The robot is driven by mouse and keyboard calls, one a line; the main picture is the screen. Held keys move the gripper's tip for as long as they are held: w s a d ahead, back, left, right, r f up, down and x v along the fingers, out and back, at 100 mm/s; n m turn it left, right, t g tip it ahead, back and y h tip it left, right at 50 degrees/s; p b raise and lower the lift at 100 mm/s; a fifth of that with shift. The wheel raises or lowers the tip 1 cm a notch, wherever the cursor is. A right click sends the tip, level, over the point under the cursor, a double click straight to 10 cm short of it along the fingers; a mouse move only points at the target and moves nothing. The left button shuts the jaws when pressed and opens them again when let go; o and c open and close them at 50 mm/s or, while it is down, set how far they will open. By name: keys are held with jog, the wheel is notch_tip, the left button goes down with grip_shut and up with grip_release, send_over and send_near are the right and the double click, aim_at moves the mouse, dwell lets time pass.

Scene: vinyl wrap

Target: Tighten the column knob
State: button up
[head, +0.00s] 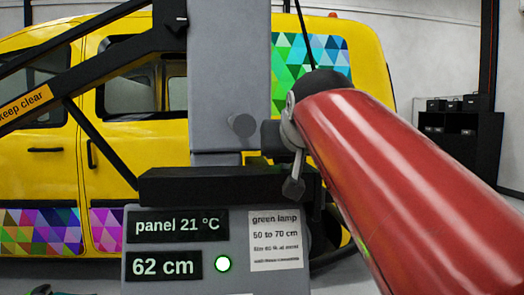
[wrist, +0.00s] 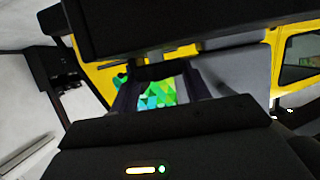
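The column (head: 228,70) is a tall grey post at the centre of the head view. The column knob (head: 241,125) is a small grey round knob on its lower front, with nothing seen touching it there. In the wrist view, my gripper (wrist: 160,75) shows two dark fingers standing apart, with coloured wrap visible between them. A dark bar crosses near the fingertips; I cannot tell whether they touch it. In the head view the fingers cannot be clearly made out. I cannot pick out the knob in the wrist view.
A large red arm link blocks the right. A yellow van (head: 60,165) stands behind. A black strut labelled keep clear (head: 25,104) slants at left.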

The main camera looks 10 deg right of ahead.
jog(key=o, duration=0.5)
jog(key=shift+c, duration=0.2)
jog(key=v, duration=0.8)
